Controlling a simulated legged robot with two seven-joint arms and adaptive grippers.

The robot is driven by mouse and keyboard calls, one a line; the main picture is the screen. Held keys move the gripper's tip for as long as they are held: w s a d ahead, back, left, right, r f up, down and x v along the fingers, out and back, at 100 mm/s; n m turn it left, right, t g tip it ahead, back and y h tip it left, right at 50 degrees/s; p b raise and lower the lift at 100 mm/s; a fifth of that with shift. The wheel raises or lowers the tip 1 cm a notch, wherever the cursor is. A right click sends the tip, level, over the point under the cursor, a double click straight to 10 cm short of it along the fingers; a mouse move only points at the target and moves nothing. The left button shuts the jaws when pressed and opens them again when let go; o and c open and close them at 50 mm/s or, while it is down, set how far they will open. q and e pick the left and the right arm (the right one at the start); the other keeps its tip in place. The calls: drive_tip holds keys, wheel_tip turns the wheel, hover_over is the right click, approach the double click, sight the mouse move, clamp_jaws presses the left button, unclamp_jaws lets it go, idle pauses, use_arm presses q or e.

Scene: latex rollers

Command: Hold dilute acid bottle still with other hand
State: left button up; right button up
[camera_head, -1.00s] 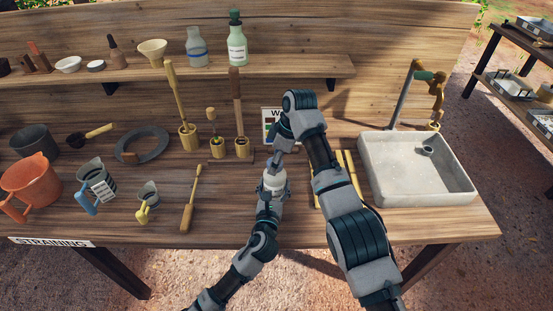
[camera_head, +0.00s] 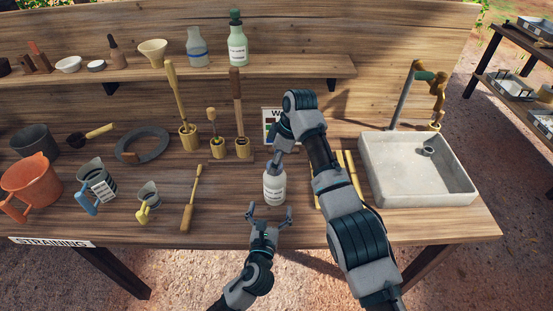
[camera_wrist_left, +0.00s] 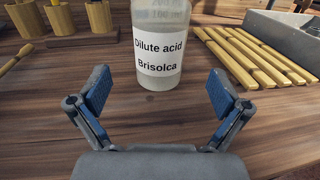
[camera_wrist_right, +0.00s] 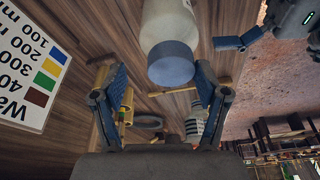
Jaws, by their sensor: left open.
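The white dilute acid bottle (camera_head: 275,188) stands upright on the bench, and its label faces me in the left wrist view (camera_wrist_left: 160,52). My left gripper (camera_head: 268,212) is open and empty just in front of the bottle, with its fingers spread apart and not touching it. My right gripper (camera_wrist_right: 158,85) is above the bottle, its fingers apart. The blue-grey cap (camera_wrist_right: 172,62) shows just beyond and between those fingertips, with no clear contact. In the head view my right arm partly hides the bottle's top.
A grey sink (camera_head: 420,180) is at the right of the bench. Yellow strips (camera_head: 352,178) lie right of the bottle, partly behind my right arm. A chart (camera_wrist_right: 32,62) stands behind.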

use_arm(q)
drive_tip(key=shift+s+a, duration=0.15)
drive_tip(key=shift+s, duration=0.75)
drive_tip(key=shift+s+a, duration=0.15)
drive_tip(key=shift+s, duration=0.7)
use_arm(e)
drive_tip(key=o, duration=0.5)
